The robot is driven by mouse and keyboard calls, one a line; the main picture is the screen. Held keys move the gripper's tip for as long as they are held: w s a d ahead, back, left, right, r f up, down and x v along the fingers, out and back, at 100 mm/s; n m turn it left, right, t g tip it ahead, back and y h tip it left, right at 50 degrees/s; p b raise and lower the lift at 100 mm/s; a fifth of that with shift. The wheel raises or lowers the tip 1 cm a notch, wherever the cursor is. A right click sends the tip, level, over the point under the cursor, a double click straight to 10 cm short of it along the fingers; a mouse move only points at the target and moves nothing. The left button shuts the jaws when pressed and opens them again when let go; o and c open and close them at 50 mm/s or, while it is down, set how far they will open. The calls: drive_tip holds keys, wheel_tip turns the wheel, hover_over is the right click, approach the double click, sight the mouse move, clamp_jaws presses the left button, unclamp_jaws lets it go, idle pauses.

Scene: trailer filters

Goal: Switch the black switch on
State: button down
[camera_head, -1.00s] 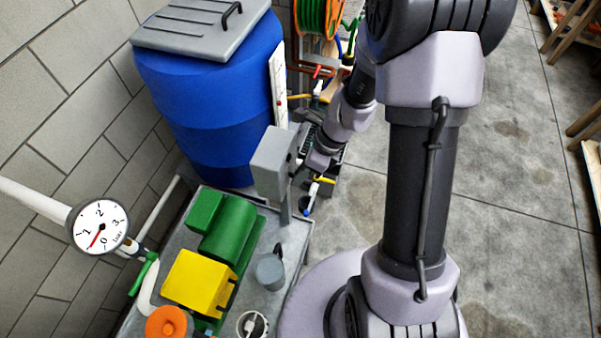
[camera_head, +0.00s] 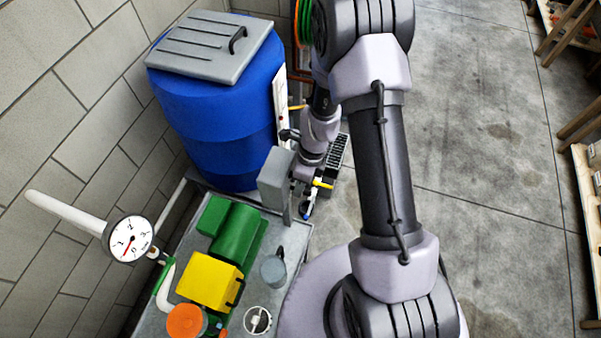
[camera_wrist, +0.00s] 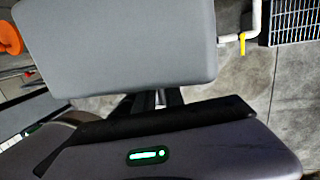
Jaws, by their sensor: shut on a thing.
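A grey switch box (camera_head: 275,178) stands on a post at the back right corner of the grey pump bench. It fills the upper middle of the wrist view (camera_wrist: 118,45). My gripper (camera_wrist: 155,98) is at the box's far side from the bench, with its dark fingers partly hidden behind the box. In the head view my gripper (camera_head: 298,172) is close against the box's right side. It is shut on what I take to be the black switch. The switch itself is hidden in both views, so its position cannot be told.
A blue barrel (camera_head: 215,115) with a grey lid stands behind the bench. The bench carries a green pump motor (camera_head: 237,232), a yellow block (camera_head: 209,281) and an orange knob (camera_head: 186,321). A gauge (camera_head: 131,239) is at left. Clear floor (camera_head: 480,190) lies to the right.

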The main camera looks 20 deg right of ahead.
drive_tip(key=r+p, duration=0.1)
drive_tip(key=p, duration=0.2)
drive_tip(key=shift+w+h, duration=0.1)
drive_tip(key=shift+h, duration=0.3)
drive_tip(key=shift+f+g+p, duration=0.3)
drive_tip(key=shift+f+p, duration=0.05)
drive_tip(key=c, duration=1.4)
unclamp_jaws()
drive_tip(key=shift+c, duration=0.2)
drive_tip(key=shift+r, duration=0.1)
drive_tip(key=p+v, duration=0.1)
drive_tip(key=v, duration=1.6)
drive_tip(key=shift+a, duration=0.2)
drive_tip(key=shift+r, duration=0.15)
drive_tip(key=shift+c, duration=0.4)
